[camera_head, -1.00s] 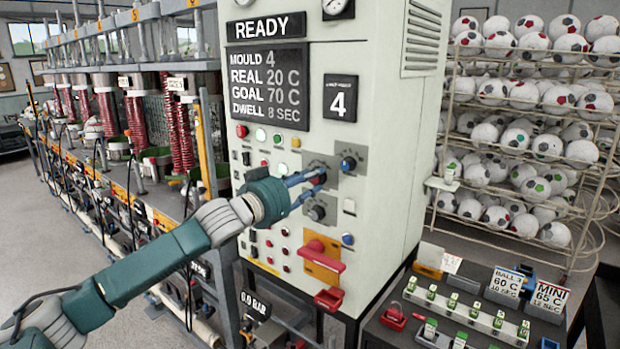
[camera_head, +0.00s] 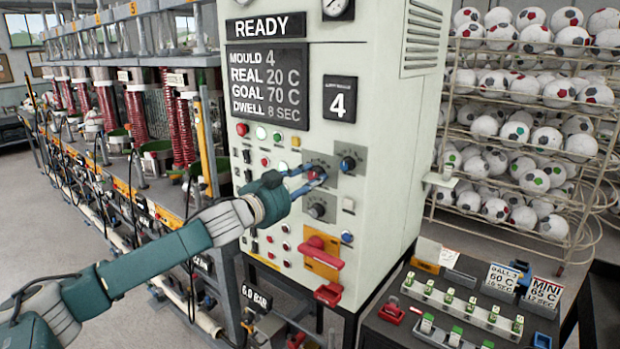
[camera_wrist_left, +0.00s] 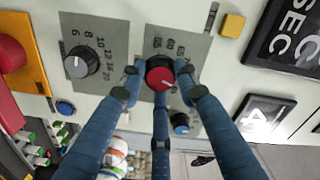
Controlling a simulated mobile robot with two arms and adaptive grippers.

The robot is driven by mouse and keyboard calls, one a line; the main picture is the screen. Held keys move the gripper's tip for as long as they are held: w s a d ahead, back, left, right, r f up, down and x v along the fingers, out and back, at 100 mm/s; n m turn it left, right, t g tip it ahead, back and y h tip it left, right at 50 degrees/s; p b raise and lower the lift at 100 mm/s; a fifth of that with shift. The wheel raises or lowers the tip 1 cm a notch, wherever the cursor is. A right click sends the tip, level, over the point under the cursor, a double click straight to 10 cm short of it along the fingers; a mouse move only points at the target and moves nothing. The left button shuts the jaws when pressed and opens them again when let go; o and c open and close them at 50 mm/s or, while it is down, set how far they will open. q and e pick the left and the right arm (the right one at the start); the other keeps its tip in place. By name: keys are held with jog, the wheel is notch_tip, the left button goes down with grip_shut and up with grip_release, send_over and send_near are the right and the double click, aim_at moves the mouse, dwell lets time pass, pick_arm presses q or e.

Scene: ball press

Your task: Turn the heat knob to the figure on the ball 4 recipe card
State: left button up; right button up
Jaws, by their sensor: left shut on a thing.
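The red heat knob (camera_head: 315,174) is on a grey plate on the press cabinet; it also shows in the left wrist view (camera_wrist_left: 160,76), ringed by printed figures. My left gripper (camera_head: 308,176) is shut on it, with blue fingers on both sides of the knob. The display (camera_head: 268,86) reads mould 4, real 20 C, goal 70 C, dwell 8 sec. A recipe card (camera_head: 502,278) at the lower right is headed BALL, but its number and figures are too small to read surely. My right gripper is out of view.
A black dial knob (camera_head: 317,210) sits below the red knob and a blue one (camera_head: 348,163) beside it. A red lever (camera_head: 322,252) juts out lower down. A MINI card (camera_head: 545,292) stands on the bench. A ball rack (camera_head: 535,130) is behind.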

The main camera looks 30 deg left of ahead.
pick_arm(q)
jog(key=shift+f, duration=0.35)
jog(key=o, duration=1.1)
jog(key=shift+o, duration=0.3)
jog(key=shift+a+r, duration=0.1)
jog(key=shift+a, duration=0.05)
jog(key=s, duration=1.2)
jog(key=shift+a, duration=0.45)
